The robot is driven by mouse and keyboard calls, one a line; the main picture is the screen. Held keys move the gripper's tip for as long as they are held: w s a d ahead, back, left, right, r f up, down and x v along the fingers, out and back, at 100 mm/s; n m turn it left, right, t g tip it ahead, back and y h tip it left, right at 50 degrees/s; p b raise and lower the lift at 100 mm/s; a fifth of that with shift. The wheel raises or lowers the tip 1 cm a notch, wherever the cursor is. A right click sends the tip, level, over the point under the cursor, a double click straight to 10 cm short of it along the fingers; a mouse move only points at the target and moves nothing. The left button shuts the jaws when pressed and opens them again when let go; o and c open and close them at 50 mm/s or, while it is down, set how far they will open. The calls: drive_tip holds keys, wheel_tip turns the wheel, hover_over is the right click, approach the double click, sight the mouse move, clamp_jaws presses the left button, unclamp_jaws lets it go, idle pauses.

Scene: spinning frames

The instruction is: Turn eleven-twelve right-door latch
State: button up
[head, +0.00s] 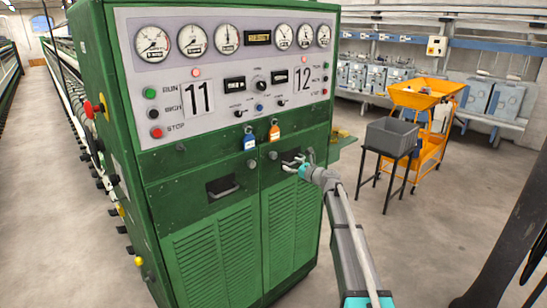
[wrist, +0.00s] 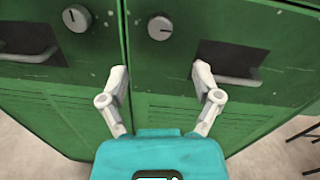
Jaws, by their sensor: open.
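The green cabinet (head: 205,200) bears the number plates 11 and 12. The right-door latch is a round grey knob (wrist: 160,27) at the upper left of the right door (wrist: 185,110); its dark mark looks roughly level. It also shows in the head view (head: 273,156). The left-door latch (wrist: 77,18) is a similar knob, its mark nearly upright. My gripper (wrist: 162,72) is open and empty, its fingers spread below the right latch in the wrist view. In the head view my gripper (head: 298,163) is in front of the right door, right of the latch.
A recessed handle (wrist: 232,76) sits on the right door, close to my right finger. Another recessed handle (head: 224,193) is on the left door. Blue (head: 250,142) and orange (head: 274,132) tags hang above the latches. A grey bin (head: 390,137) on a stand and an orange cart (head: 432,150) stand right.

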sight(275, 156)
drive_tip(key=x, duration=1)
drive_tip(key=shift+w+a+f, duration=0.1)
drive_tip(key=shift+w+a, duration=0.05)
drive_tip(key=shift+w, duration=0.05)
clamp_jaws()
